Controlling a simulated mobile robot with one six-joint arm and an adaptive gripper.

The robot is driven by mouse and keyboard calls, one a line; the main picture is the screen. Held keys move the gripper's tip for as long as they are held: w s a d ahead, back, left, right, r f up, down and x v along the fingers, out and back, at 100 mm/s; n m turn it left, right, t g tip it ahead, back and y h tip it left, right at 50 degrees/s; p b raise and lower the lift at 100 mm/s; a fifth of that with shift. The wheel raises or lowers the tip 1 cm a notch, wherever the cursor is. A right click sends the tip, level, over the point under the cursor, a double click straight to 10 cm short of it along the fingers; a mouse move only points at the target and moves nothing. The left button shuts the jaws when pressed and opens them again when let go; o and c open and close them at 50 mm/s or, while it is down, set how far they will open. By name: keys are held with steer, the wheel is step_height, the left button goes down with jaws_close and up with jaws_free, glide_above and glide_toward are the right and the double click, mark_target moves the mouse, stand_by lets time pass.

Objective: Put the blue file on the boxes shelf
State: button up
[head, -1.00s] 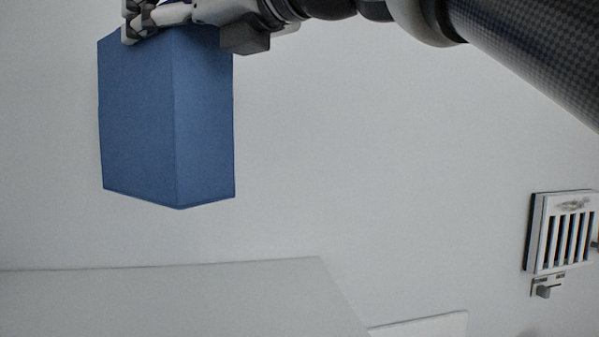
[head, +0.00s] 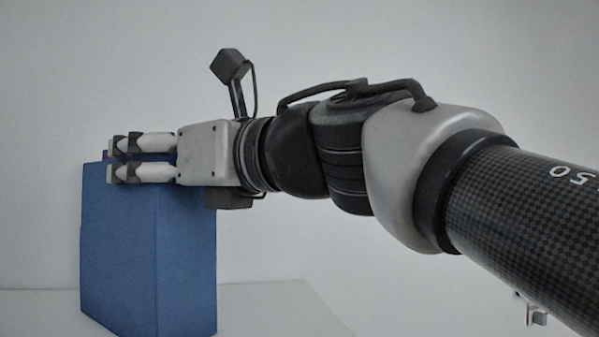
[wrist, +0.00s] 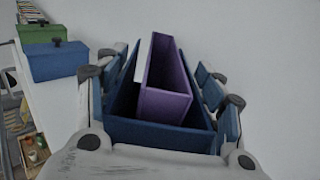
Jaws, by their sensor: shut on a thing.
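The blue file (head: 150,255) is a tall box-like holder, upright at the left in the head view. My gripper (head: 113,160) is shut on its upper part. In the wrist view, the fingers lie along both sides of the blue file (wrist: 155,133). A purple file (wrist: 165,105) shows between the fingers, inside or just beyond the blue one; I cannot tell which. The blue file overlaps a white surface (head: 275,305) in the head view; whether it touches that surface is unclear. Its lower end reaches nearly to the picture's bottom edge.
In the wrist view, a separate blue box (wrist: 58,62) and a green box (wrist: 42,33) stand in a row on a white ledge (wrist: 62,95) at the left. Small items sit lower left. A plain pale wall (head: 330,40) fills the background.

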steer(key=shift+r, duration=0.1)
steer(key=o, duration=1.7)
steer(key=shift+f, duration=0.2)
